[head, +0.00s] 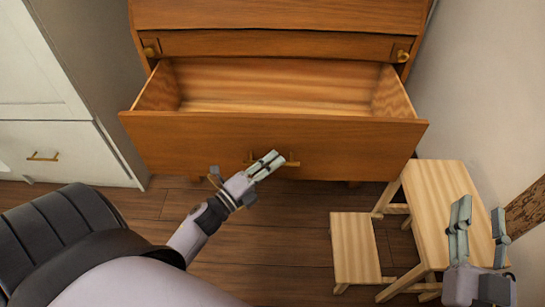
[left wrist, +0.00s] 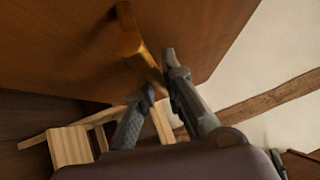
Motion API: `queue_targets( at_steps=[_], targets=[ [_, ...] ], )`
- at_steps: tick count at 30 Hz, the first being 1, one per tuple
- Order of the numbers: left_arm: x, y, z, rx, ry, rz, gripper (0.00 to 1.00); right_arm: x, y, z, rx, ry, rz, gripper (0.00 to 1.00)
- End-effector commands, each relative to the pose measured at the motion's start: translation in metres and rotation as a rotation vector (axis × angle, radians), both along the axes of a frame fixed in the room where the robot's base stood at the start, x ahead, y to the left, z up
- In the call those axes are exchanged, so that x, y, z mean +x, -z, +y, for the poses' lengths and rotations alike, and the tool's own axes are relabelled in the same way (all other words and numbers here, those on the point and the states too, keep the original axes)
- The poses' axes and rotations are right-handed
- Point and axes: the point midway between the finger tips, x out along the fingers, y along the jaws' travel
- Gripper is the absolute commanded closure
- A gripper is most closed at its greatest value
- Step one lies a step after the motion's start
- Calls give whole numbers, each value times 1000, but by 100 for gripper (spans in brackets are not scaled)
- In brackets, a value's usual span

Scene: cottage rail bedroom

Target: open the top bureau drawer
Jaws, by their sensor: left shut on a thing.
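The wooden bureau (head: 275,14) stands ahead in the head view. Its drawer (head: 180,137) below the slanted top is pulled well out, and its pale wooden inside (head: 275,85) looks empty. My left gripper (head: 267,164) is at the middle of the drawer front, shut on the brass handle (head: 292,163). In the left wrist view the handle (left wrist: 129,44) runs down to between the fingers of the left gripper (left wrist: 159,76). My right gripper (head: 479,217) is open and empty at the lower right, away from the bureau.
A light wooden step stool (head: 438,190) with a lower step (head: 356,247) stands right of the drawer, under my right gripper. A white cabinet (head: 60,150) is on the left and a pale wall (head: 480,90) on the right. Dark floorboards (head: 290,235) show in front of the bureau.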

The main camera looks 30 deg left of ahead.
Motion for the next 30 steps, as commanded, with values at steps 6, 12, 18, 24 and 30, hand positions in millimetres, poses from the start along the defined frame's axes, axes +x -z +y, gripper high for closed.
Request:
queue_targets(
  at_steps=[6, 12, 18, 24, 30],
  targets=[
    [0, 2, 0, 5, -2, 4, 100, 0, 0, 0, 0, 0, 0, 60],
    [0, 2, 0, 4, -2, 3, 82, 0, 0, 0, 0, 0, 0, 60],
    [0, 1, 0, 2, -1, 1, 70, 0, 0, 0, 0, 0, -1, 60],
    [0, 0, 0, 1, 0, 1, 70, 0, 0, 0, 0, 0, -1, 60],
    [-10, 3, 3, 0, -1, 3, 70, 0, 0, 0, 0, -1, 0, 60]
  ],
)
